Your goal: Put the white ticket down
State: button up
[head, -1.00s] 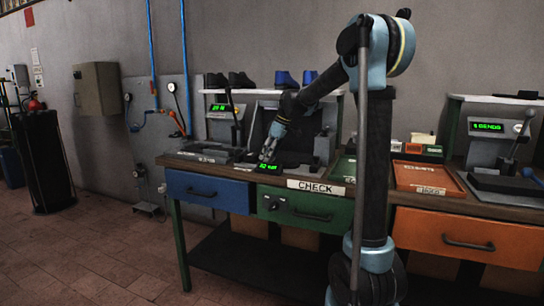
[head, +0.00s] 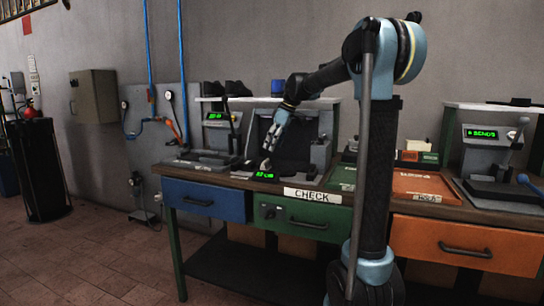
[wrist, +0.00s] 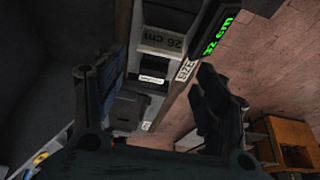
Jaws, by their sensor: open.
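My gripper (head: 266,165) is above the bench by the green-lit display (head: 263,175), behind the CHECK sign (head: 312,195). In the wrist view its two dark fingers (wrist: 155,88) stand wide apart, with nothing held between them. A small bright white piece, which looks like the white ticket (wrist: 152,79), lies on a dark surface below, in the gap between the fingers. I cannot tell its exact distance from them. The ticket cannot be made out in the head view. The display reads 32 cm in the wrist view (wrist: 218,35).
A grey block marked 26 cm (wrist: 162,38) and a SIZE label (wrist: 185,70) are close by. Green (head: 342,178) and orange (head: 424,187) trays lie to the right. Lever presses stand at left (head: 215,130) and right (head: 490,165). The floor in front is clear.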

jog(key=s+d+f+m+h, duration=0.1)
jog(key=s+d+f+m, duration=0.25)
jog(key=s+d, duration=0.45)
jog(key=s+d+f+m+h, duration=0.1)
jog(key=s+d+f+m, duration=0.3)
jog(key=s, duration=0.9)
jog(key=s+d+f+m+h, duration=0.1)
jog(key=s+d+f+m, duration=0.2)
jog(key=s+f, duration=0.6)
jog(key=s+d+f+m+h, duration=0.1)
jog(key=s+d+f+m, duration=0.2)
jog(key=s+d+f, duration=0.4)
notch_tip(320, 180, down, 3)
jog(key=s, duration=0.2)
jog(key=shift+s+t, duration=0.4)
jog(key=shift+w+a+m, duration=0.1)
jog(key=shift+m, duration=0.15)
